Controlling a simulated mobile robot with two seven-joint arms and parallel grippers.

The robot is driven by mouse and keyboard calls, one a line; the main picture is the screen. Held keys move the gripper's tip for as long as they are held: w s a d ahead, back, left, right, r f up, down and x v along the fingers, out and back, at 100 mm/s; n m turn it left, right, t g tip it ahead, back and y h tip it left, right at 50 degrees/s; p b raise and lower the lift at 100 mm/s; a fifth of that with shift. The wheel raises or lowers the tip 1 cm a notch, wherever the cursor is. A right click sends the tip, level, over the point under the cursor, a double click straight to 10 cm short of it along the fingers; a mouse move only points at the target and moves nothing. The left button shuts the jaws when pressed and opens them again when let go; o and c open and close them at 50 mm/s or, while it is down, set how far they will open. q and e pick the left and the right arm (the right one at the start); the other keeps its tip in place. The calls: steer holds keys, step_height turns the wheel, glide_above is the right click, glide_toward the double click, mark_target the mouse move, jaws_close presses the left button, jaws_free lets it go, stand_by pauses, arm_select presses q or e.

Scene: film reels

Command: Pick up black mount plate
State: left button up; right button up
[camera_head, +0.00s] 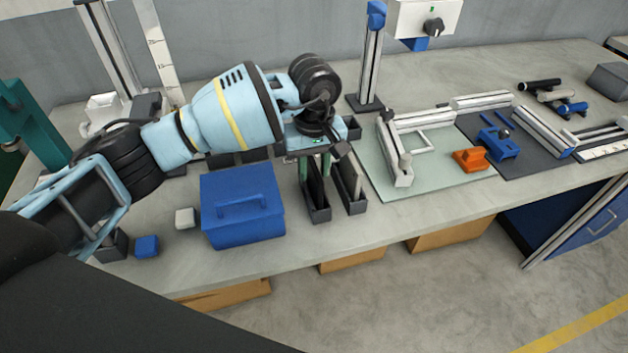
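My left gripper (315,165) reaches in from the left and points down over dark upright holders near the front of the bench. Its two greenish fingers show apart, one on each side of the top of a thin black plate (317,188). This plate stands upright in a narrow dark holder; I cannot tell whether the fingers touch it. A second similar holder (353,203) with an upright plate stands just to the right. The wrist hides part of what lies behind. My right gripper is not in view.
A blue box with a handle (243,230) stands close left of the holders, with a small grey block (185,218) and a blue block (147,246) beyond. A pale green mat (440,178) with metal rails lies right. A post (371,60) rises behind. The bench's front edge is near.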

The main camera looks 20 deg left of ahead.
arm_select(q)
jaws_close()
steer(key=shift+r, duration=0.1)
steer(key=shift+r, duration=0.55)
step_height(320, 180, up, 2)
steer(key=shift+r+b, duration=0.1)
steer(key=shift+b, duration=0.2)
steer(key=s+d+r+b, duration=0.1)
steer(key=s+d, duration=0.8)
steer(key=s, duration=0.3)
steer(key=shift+s+d+r, duration=0.25)
steer(key=shift+s+d, duration=0.1)
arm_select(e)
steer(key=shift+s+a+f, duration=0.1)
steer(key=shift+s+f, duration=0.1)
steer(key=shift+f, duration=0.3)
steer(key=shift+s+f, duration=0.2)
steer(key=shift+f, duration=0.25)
